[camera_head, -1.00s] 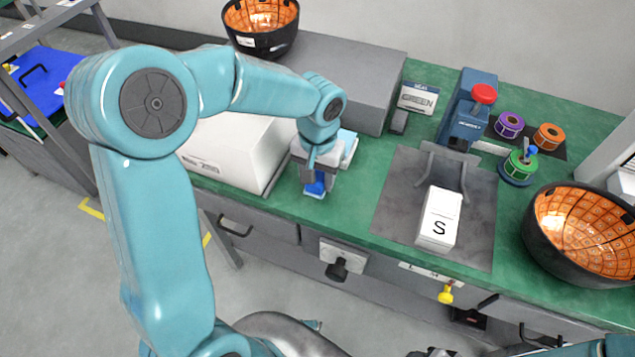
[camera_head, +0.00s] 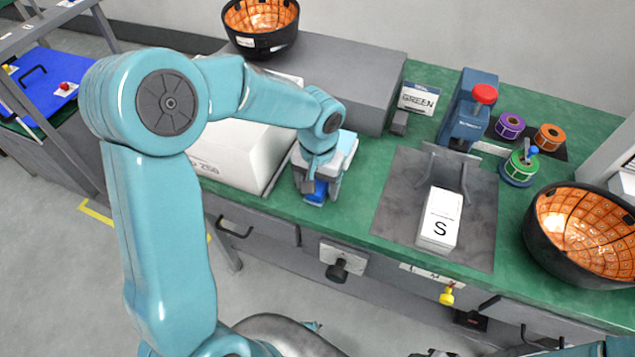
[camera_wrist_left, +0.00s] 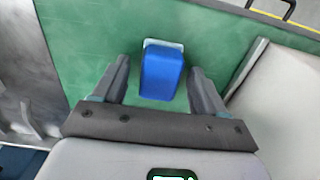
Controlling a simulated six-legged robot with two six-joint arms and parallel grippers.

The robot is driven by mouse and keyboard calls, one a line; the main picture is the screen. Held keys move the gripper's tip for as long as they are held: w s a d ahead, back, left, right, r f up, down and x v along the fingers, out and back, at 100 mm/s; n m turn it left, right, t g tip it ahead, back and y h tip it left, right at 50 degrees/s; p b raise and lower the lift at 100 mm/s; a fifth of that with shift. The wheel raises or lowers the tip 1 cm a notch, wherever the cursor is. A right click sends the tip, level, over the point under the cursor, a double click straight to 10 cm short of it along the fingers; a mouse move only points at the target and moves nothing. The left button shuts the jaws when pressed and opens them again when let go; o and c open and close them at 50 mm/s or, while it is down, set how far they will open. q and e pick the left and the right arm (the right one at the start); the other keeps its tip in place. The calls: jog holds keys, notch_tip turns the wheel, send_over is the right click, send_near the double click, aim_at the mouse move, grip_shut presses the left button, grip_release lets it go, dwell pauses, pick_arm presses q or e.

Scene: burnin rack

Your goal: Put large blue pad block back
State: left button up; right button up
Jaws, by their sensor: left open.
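The blue pad block (camera_head: 316,190) is on the green bench near its front edge, to the right of a white box. In the left wrist view the block (camera_wrist_left: 162,74) shows a saturated blue face with a pale rim at its far end. My left gripper (camera_head: 312,186) is low over it in the head view and hides part of it. In the wrist view the open fingers of my left gripper (camera_wrist_left: 158,67) are on either side of the block, with green bench showing in both gaps. My right gripper does not show clearly.
The white box (camera_head: 235,155) stands close on the left. A grey housing (camera_head: 340,75) is behind. To the right are a grey mat (camera_head: 395,210) with a white block marked S (camera_head: 439,220), a label device (camera_head: 466,115), tape rolls (camera_head: 510,125) and a black-orange bowl (camera_head: 585,235).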

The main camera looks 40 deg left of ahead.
aim_at(317, 186)
pick_arm(q)
notch_tip(317, 186, up, 12)
jog(key=p, duration=0.1)
jog(key=shift+s, duration=0.1)
dwell(0.7)
